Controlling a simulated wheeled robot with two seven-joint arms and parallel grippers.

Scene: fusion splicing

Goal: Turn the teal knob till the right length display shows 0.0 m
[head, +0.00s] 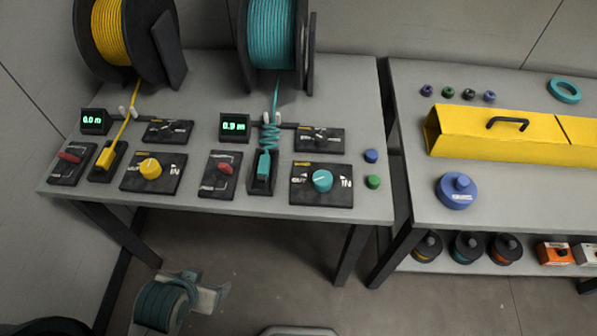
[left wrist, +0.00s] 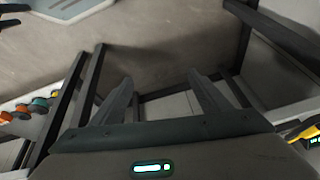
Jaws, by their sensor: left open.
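The teal knob (head: 322,181) sits on a black panel with OUT and IN marks, near the table's front right. The right length display (head: 234,127) glows green and seems to read 0.9 m; the digits are small. My left gripper (head: 212,285) is low in front of the table, at lower left, well away from the knob. In the left wrist view its two fingers (left wrist: 163,98) stand apart with nothing between them. My right gripper is not in view.
Beside the teal station are a yellow knob (head: 150,169), red levers and a left display (head: 93,120) reading 0.0 m. Blue and green buttons (head: 373,182) lie right of the teal knob. A second table holds a yellow case (head: 490,133). The floor between is clear.

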